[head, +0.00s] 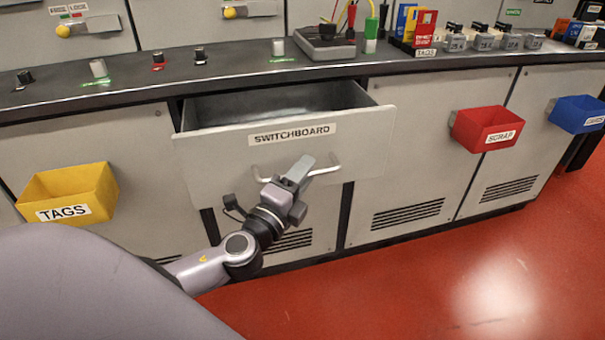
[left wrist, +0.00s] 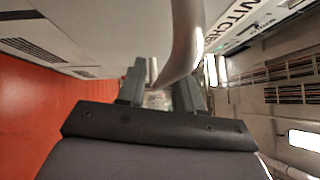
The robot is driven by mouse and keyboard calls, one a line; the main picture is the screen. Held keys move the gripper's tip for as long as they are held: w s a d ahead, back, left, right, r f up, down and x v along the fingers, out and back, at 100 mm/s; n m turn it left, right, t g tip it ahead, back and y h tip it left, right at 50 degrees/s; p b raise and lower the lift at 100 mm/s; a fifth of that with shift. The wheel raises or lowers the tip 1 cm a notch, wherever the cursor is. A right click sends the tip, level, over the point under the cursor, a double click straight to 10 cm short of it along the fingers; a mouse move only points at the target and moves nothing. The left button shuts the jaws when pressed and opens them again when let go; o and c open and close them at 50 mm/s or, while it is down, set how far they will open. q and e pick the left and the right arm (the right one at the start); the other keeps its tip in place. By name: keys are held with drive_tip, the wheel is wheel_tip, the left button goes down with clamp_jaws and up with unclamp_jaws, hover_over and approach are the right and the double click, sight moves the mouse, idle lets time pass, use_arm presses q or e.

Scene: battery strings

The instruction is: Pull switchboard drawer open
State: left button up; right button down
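The switchboard drawer (head: 250,158) stands partly open from the cabinet, with its inside visible and empty where I can see it. Its pale front carries a SWITCHBOARD label and a bar handle (head: 327,170). My left gripper (head: 301,170) is at the middle of the handle in the head view. In the left wrist view, the handle (left wrist: 183,45) runs between the two fingers of the left gripper (left wrist: 160,88), which look closed around it. The fingers hide part of the handle. My right gripper is in neither view.
A yellow TAGS bin (head: 85,182) hangs left of the drawer. A red SCRAP bin (head: 487,127) and a blue bin (head: 577,113) hang to the right. The dark countertop (head: 420,68) above holds switches and small devices. The red floor (head: 400,285) in front is clear.

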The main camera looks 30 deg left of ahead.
use_arm(q)
clamp_jaws()
drive_tip(key=s+d, duration=0.4)
drive_tip(key=d, duration=0.1)
drive_tip(key=shift+s+d, duration=0.35)
drive_tip(key=shift+s, duration=0.05)
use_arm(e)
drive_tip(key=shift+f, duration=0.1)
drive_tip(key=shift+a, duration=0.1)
use_arm(q)
unclamp_jaws()
drive_tip(key=s+f+b, duration=0.1)
drive_tip(key=s, duration=0.6)
drive_tip(key=shift+d+b, duration=0.2)
drive_tip(key=shift+b, duration=0.2)
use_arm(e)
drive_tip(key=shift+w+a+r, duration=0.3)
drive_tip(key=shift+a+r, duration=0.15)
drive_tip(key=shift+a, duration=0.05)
